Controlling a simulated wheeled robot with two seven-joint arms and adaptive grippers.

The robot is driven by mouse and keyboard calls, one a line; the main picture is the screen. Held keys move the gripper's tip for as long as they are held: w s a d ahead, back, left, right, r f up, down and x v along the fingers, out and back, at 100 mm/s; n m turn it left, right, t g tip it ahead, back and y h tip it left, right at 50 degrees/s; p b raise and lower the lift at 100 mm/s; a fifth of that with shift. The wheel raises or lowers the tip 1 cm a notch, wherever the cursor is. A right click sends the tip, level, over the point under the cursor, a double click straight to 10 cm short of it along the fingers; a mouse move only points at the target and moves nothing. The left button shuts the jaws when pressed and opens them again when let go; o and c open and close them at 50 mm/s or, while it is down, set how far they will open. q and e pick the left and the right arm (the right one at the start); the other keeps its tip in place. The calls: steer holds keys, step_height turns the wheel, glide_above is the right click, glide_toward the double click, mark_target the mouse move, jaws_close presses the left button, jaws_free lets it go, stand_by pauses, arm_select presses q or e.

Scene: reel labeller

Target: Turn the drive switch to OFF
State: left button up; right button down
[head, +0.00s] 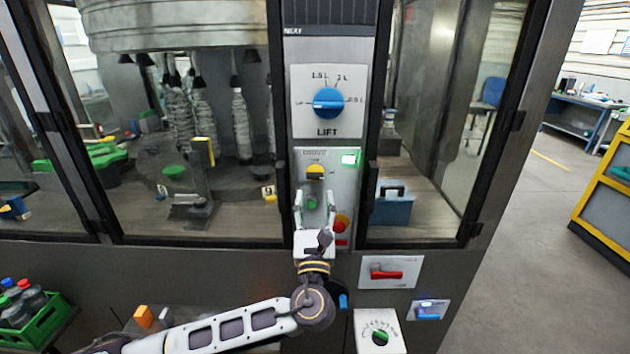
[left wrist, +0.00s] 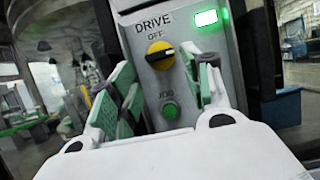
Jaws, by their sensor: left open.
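The drive switch is a round yellow knob (head: 315,171) on the grey DRIVE panel (head: 347,183) of the machine's central column. In the left wrist view the knob (left wrist: 160,55) has a black grip lying roughly sideways, its white mark toward the right. The OFF label (left wrist: 155,36) is above it. My left gripper (head: 315,196) is open just in front of the panel, below the knob in the head view. In the left wrist view its green-padded fingers (left wrist: 166,82) stand apart on either side, with nothing between them held. My right gripper is not in view.
A lit green lamp (head: 349,158) is right of the knob. The green JOG button (head: 311,202) sits below it, between the fingers in view. A red button (head: 341,222) is lower right. The blue LIFT knob (head: 328,102) is above; a red handle (head: 387,274) is below.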

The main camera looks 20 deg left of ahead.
mark_target(315, 180)
arm_select(q)
steer(key=shift+p+x, duration=0.7)
steer(key=shift+x, duration=2.55)
steer(key=c, duration=0.7)
steer(key=shift+c, duration=0.2)
